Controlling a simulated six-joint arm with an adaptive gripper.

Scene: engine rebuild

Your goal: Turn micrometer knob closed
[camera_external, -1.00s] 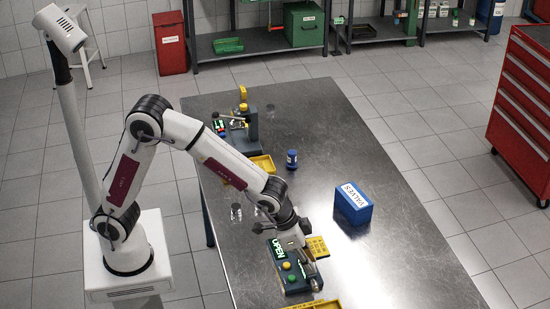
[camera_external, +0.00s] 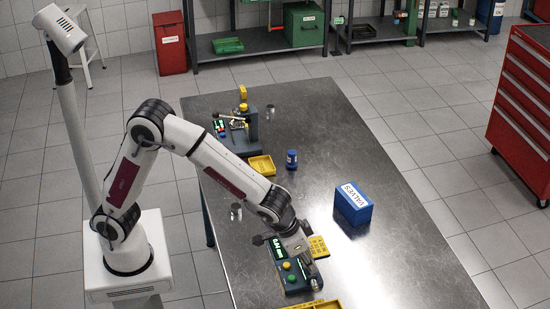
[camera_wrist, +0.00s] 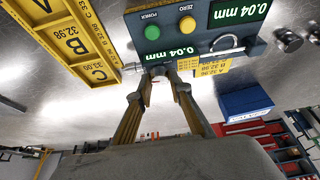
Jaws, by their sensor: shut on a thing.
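The micrometer station (camera_external: 297,279) is a dark teal unit near the front of the metal table. In the wrist view it (camera_wrist: 198,28) has a green POWER button, a yellow ZERO button, and lit displays reading 0.04 mm. A silver micrometer frame curves at its right. My gripper (camera_wrist: 160,76) has its fingertips together at the station's near edge, shut on the micrometer knob, which the fingers mostly hide. In the external view my gripper (camera_external: 301,258) reaches down over the station.
A yellow tray with size labels (camera_wrist: 85,42) lies close to the left in the wrist view. A blue VALVES box (camera_external: 353,204) stands right of my arm. A blue bottle (camera_external: 291,160) and yellow tray (camera_external: 262,165) sit farther back.

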